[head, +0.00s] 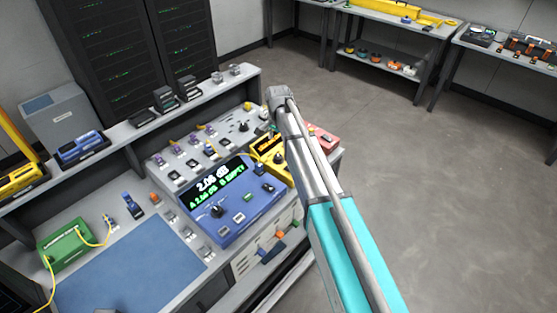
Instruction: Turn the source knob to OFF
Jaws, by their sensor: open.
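A blue bench unit (240,222) with a lit green and white display (218,187) stands on the workbench. It has a black knob (217,211) at its lower left and another dark knob (268,188) at its right. A yellow unit (264,144) beside it carries a dark knob (278,158), partly behind my arm. Another black knob (243,127) sits on the grey panel behind. The labels are too small to read, so I cannot tell which knob is the source knob or its setting. My arm reaches over the bench's right end; its gripper is hidden behind the arm.
A red unit (323,138) stands right of my arm. A green box (66,246) with a yellow cable and a blue mat (130,268) lie at the left. A raised shelf (130,122) runs behind. The floor (430,190) at the right is clear.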

